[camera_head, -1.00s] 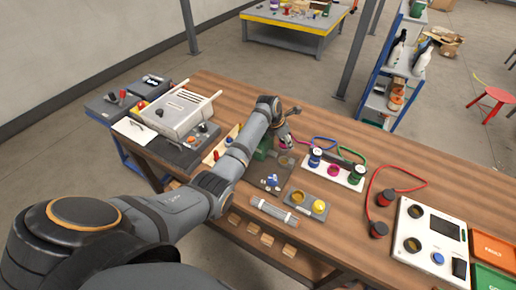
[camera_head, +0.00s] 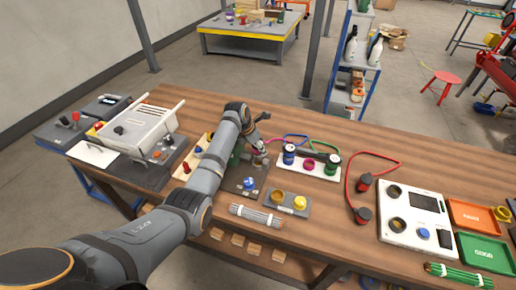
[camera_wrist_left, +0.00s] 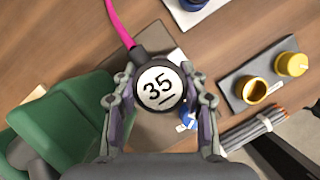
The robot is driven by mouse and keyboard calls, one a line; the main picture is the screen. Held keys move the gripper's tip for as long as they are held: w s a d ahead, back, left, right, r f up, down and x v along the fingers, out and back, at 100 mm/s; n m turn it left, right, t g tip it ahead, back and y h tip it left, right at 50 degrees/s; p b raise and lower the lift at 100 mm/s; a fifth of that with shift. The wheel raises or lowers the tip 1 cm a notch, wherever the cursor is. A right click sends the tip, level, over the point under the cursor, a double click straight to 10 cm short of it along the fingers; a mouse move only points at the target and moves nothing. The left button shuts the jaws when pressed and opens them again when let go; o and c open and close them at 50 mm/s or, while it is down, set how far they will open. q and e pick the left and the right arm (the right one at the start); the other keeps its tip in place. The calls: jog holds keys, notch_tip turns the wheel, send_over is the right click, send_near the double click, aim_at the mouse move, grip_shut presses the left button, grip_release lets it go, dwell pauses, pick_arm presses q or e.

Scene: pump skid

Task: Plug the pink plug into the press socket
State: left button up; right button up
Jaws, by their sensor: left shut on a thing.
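The pink plug (camera_wrist_left: 160,88) has a black round body, a white cap marked 35 and a pink cable (camera_wrist_left: 122,22). My left gripper (camera_head: 259,155) is shut on it, with one finger on each side of the plug in the wrist view. The plug is over the back right part of a dark grey plate (camera_head: 243,196) that carries a blue knob (camera_head: 248,184) and a green body (camera_wrist_left: 65,110). The plug hides what lies beneath it, so I cannot tell whether it touches a socket. No socket is readable as the press one. My right gripper is not in view.
A white strip (camera_head: 290,165) with blue, pink and green round parts stands just right of my gripper. A small grey plate (camera_head: 273,205) with a brass ring and a yellow knob lies in front. A white panel (camera_head: 400,232) stands further right. Red cable (camera_head: 375,155) loops between.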

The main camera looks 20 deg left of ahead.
pick_arm(q)
jog(key=shift+f+b, duration=0.6)
jog(key=shift+f, duration=0.2)
jog(key=shift+r, duration=0.2)
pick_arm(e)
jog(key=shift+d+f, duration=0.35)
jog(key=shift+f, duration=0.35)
pick_arm(q)
jog(key=shift+p, duration=0.35)
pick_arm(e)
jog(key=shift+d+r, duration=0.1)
pick_arm(q)
jog(key=shift+p, duration=0.55)
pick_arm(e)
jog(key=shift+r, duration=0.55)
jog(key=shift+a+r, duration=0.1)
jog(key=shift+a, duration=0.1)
pick_arm(q)
jog(key=shift+p, duration=0.5)
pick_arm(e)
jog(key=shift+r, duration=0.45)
pick_arm(q)
jog(key=shift+f, duration=0.45)
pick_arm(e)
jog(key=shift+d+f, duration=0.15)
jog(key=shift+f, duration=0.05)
